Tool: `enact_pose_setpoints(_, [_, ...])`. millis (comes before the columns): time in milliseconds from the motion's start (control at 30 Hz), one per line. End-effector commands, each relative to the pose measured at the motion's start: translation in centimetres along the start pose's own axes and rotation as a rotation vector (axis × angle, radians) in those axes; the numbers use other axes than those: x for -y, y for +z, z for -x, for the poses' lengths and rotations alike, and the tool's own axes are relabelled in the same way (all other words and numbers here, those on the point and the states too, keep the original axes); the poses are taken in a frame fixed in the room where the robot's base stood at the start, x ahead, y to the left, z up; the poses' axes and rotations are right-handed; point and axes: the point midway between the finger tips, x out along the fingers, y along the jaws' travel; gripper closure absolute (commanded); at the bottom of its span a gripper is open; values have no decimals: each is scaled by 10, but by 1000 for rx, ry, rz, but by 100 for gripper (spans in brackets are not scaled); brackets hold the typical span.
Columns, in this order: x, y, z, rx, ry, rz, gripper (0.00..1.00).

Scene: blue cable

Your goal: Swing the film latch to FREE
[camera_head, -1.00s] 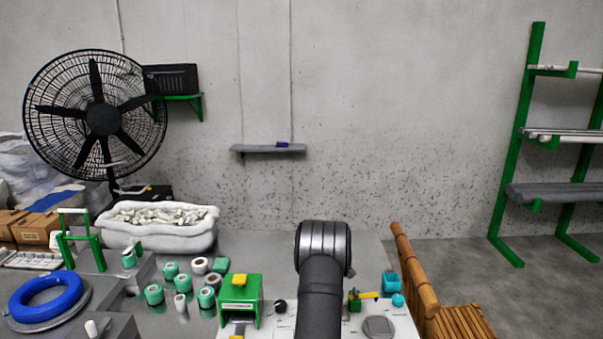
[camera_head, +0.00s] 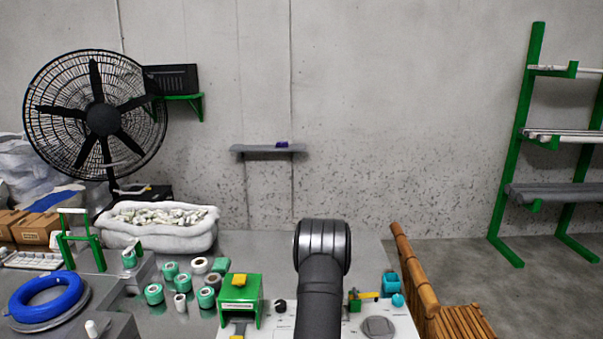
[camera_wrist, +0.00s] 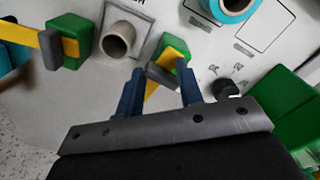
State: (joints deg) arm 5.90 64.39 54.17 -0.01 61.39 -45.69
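My gripper (camera_wrist: 163,73) is at the panel, its two blue fingers spread apart. A small latch with a green block (camera_wrist: 173,57), a yellow arm (camera_wrist: 153,89) and a grey handle (camera_wrist: 161,76) lies at and between the fingertips. The handle sits close to the right finger; I cannot tell whether they touch. A second similar latch, with a green block (camera_wrist: 72,38), a yellow bar (camera_wrist: 20,32) and a grey handle, is at the left. I cannot read which one is the film latch. In the head view my arm hides the gripper; one yellow-armed latch (camera_head: 366,295) shows to its right.
A grey tube (camera_wrist: 118,40) on a square plate stands near the latches. A teal roll (camera_wrist: 235,5), a black knob (camera_wrist: 225,88) and a green housing (camera_wrist: 285,105) are on the panel. The head view shows the green box (camera_head: 240,290) left of my arm and a bamboo rail (camera_head: 415,265) right.

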Motion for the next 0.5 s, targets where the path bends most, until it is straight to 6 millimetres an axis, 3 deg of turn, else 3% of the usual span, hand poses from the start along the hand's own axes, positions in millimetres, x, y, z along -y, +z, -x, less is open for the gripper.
enact_pose_setpoints(367, [1,0,0,1,-1,-22,67])
enact_pose_setpoints(500, [1,0,0,1,-1,-21,39])
